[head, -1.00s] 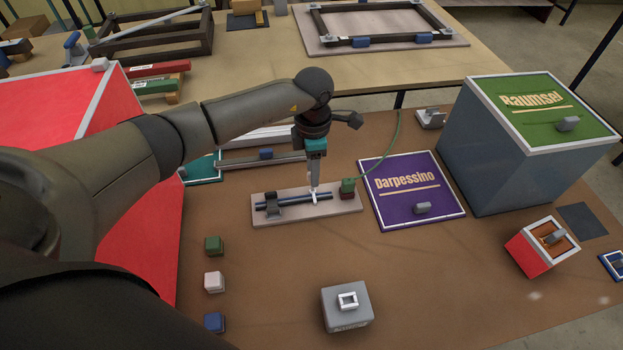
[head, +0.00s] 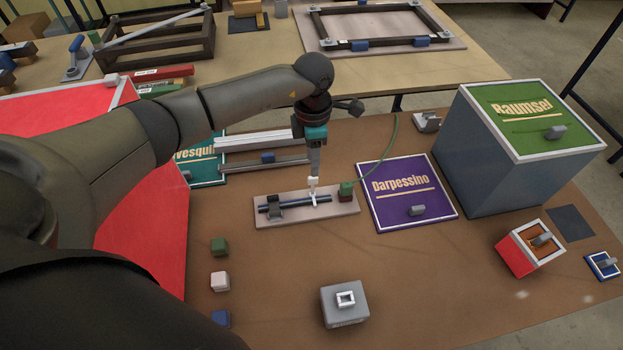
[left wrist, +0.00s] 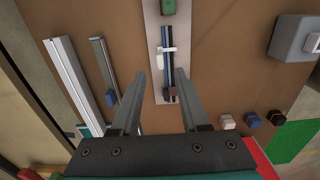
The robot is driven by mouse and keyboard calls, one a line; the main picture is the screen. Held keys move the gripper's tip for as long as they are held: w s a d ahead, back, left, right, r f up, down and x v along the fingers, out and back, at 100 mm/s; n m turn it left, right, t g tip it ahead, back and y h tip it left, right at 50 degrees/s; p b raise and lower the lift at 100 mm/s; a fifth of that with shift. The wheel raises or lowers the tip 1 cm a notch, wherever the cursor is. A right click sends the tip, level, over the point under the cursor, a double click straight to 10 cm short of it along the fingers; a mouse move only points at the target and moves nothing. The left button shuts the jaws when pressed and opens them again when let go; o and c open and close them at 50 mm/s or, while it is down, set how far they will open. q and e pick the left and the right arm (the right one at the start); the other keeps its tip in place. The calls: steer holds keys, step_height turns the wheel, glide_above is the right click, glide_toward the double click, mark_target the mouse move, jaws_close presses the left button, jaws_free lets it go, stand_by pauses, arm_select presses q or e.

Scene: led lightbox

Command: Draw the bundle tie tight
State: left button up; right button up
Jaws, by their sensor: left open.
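A pale board (head: 345,208) lies on the brown table and carries a bundle of dark and blue cables (head: 285,205). A white tie (head: 313,198) goes around the bundle near its right end, and its white tab (head: 312,181) stands up from it. My left gripper (head: 315,174) points down just above the tab. In the left wrist view my left gripper (left wrist: 161,72) is open, with the bundle (left wrist: 169,76) and the white tab (left wrist: 159,61) showing between or beyond its fingers. I cannot tell how snug the tie is. My right gripper is not in view.
A green block (head: 346,189) with a green cord stands at the board's right end. A purple Darpessino panel (head: 435,207) lies to the right. Grey rails (head: 265,158) lie behind the board. A grey box (head: 344,306) and small cubes (head: 219,280) stand in front, with bare table between.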

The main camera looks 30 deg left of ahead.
arm_select(q)
step_height(320, 180, up, 10)
steer(key=p, duration=0.7)
stand_by(0.4)
steer(key=shift+f, duration=0.15)
stand_by(0.5)
